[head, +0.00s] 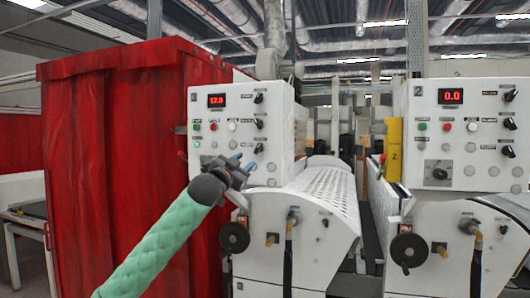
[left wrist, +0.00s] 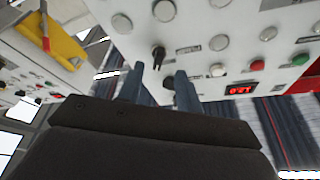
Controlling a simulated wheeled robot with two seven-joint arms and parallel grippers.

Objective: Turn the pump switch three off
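The left machine's white control panel (head: 222,148) has a red display reading about 12.0, several buttons, and black rotary switches on its right side: a top one (head: 258,97), a middle one (head: 259,123) and a lower one (head: 258,148). Their labels are too small to read, so I cannot tell which is pump switch three. My left gripper (head: 237,162) is at the panel's lower part. In the left wrist view its two fingers (left wrist: 159,84) are apart, with a black switch (left wrist: 158,57) just beyond the gap between them. I cannot tell whether they touch it. My right gripper is not in view.
A second white panel (head: 462,130) marked 2, its display at 0.0, stands to the right. A yellow plate (head: 393,150) is beside it. A perforated white cover (head: 325,190) and black handwheels (head: 234,238) lie below. A red curtain (head: 110,170) fills the left.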

